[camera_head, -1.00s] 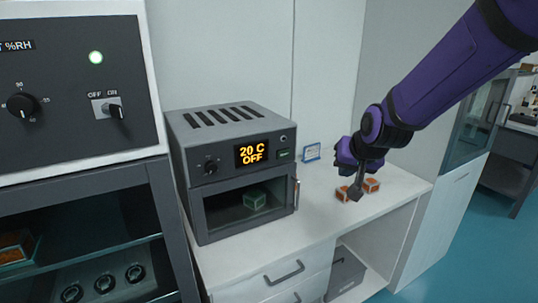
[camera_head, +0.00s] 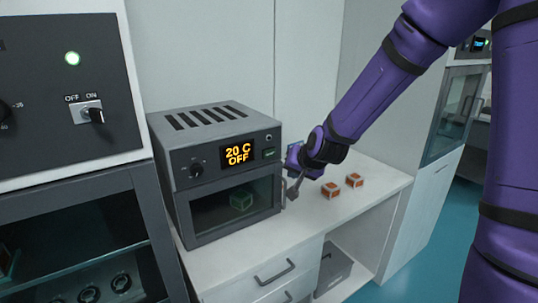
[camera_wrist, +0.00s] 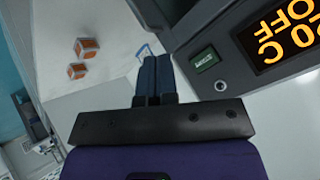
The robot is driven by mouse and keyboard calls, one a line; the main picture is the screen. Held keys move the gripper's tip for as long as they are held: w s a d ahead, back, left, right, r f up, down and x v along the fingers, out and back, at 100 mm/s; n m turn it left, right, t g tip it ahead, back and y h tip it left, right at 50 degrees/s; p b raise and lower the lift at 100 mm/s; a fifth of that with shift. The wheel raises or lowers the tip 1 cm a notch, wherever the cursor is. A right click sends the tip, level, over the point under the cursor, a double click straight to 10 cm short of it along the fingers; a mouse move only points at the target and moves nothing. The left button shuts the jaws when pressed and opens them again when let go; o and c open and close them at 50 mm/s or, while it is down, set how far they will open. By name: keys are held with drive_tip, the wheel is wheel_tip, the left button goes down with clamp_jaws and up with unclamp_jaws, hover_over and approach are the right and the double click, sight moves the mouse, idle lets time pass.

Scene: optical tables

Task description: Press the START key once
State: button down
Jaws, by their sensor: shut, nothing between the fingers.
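The grey oven (camera_head: 214,123) stands on the white counter, its display (camera_head: 239,154) reading "20 C OFF". The START key (camera_head: 269,154) is a small green key right of the display; it also shows in the wrist view (camera_wrist: 207,61), though its lettering is too small to read. A green box (camera_head: 241,200) sits inside behind the dark glass door. My gripper (camera_head: 293,192) is at the oven's front right, lower than the key. In the wrist view its two blue fingers (camera_wrist: 157,62) are together and empty, left of the key and apart from it.
Two orange boxes (camera_head: 331,190) (camera_head: 354,180) lie on the counter (camera_head: 380,196) right of the gripper. The oven's knob (camera_head: 196,170) is left of its display. A larger instrument with an OFF/ON switch (camera_head: 90,113) stands at the left.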

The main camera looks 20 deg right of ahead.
drive_tip(key=w+a, duration=0.2)
drive_tip(key=w, duration=0.6)
drive_tip(key=shift+w+a, duration=0.15)
drive_tip(key=shift+a, duration=0.15)
drive_tip(key=shift+w, duration=0.15)
idle(1.9)
drive_tip(key=shift+w+a, duration=0.15)
drive_tip(key=shift+w, duration=0.1)
drive_tip(key=shift+w+a, duration=0.15)
drive_tip(key=shift+w, duration=0.25)
idle(0.8)
drive_tip(key=shift+s, duration=0.1)
drive_tip(key=shift+s+d, duration=0.3)
drive_tip(key=shift+s, duration=0.4)
drive_tip(key=shift+s+d, duration=0.25)
drive_tip(key=shift+s, duration=0.55)
drive_tip(key=shift+s+d, duration=0.25)
drive_tip(key=shift+s, duration=0.55)
drive_tip(key=shift+s+d, duration=0.25)
drive_tip(key=shift+s, duration=0.55)
